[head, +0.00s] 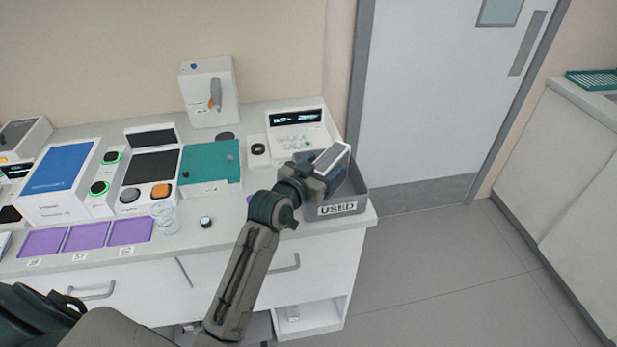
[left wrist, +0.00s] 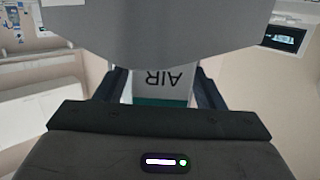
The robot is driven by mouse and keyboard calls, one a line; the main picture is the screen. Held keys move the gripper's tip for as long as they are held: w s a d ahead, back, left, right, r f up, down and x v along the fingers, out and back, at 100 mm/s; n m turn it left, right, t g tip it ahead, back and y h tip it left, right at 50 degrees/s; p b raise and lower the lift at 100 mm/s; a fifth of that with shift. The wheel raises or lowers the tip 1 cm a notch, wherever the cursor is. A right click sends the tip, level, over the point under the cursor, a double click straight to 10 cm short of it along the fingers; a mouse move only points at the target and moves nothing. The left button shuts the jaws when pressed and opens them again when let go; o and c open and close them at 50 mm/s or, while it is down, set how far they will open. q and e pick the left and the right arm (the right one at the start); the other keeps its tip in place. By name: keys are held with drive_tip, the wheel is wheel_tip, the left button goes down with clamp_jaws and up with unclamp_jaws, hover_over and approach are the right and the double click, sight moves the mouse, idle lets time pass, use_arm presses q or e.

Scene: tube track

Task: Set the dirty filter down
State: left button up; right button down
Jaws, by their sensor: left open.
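The dirty filter (head: 333,157), a white-edged block with a grey face, is at the end of my left gripper (head: 318,180), tilted over the grey bin (head: 357,194) labelled USED. In the left wrist view, a white piece (left wrist: 160,84) marked AIR, upside down, with a teal band, shows between the fingers of my left gripper (left wrist: 160,92). The jaws are open around it. I cannot tell whether the filter rests on the bin. The bin's inside is largely hidden by the gripper and the filter. My right gripper is not in view.
The bin stands at the counter's right end. A door (head: 440,90) and open floor lie to the right.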

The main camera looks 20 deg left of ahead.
use_arm(q)
drive_tip(key=b+v, duration=0.2)
drive_tip(key=v, duration=0.9)
